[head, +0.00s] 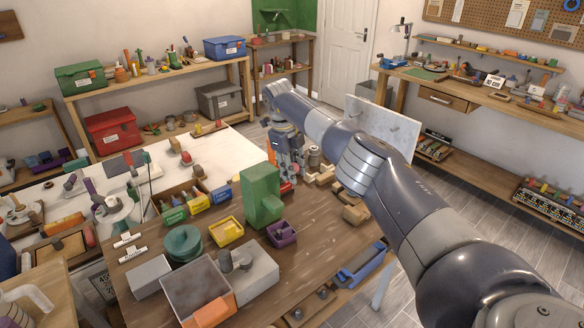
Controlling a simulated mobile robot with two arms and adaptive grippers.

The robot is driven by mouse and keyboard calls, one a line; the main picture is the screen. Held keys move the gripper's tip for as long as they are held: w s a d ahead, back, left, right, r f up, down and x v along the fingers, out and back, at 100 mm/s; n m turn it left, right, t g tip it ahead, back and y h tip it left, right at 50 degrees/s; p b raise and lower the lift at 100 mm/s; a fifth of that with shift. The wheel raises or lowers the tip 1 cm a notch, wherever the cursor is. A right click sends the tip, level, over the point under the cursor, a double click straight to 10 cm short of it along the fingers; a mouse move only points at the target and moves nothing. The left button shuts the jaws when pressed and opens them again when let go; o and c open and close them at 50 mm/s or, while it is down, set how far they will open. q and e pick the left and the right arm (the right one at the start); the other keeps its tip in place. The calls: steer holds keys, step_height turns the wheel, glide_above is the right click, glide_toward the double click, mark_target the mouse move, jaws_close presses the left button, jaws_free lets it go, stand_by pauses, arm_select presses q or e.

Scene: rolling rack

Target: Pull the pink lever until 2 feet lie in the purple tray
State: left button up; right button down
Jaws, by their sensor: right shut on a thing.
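A green block-shaped dispenser (262,192) stands on the brown wooden table. The purple tray (284,240) sits at its front right foot. The tray's inside looks dark, and I cannot tell how many feet lie in it. My right gripper (289,172) points down just behind and to the right of the dispenser. The rest of the lever is hidden by the gripper and dispenser. My left gripper is not in view.
A yellow tray (229,231), a dark green round stack (183,244) and an open grey box (198,290) stand left of the dispenser. Wooden blocks (325,176) lie right of the gripper.

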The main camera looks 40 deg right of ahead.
steer(key=shift+r, duration=0.15)
steer(key=c, duration=1.3)
jaws_free()
steer(key=shift+w, duration=0.1)
step_height(320, 180, up, 12)
steer(key=a, duration=0.2)
steer(key=shift+f, duration=0.2)
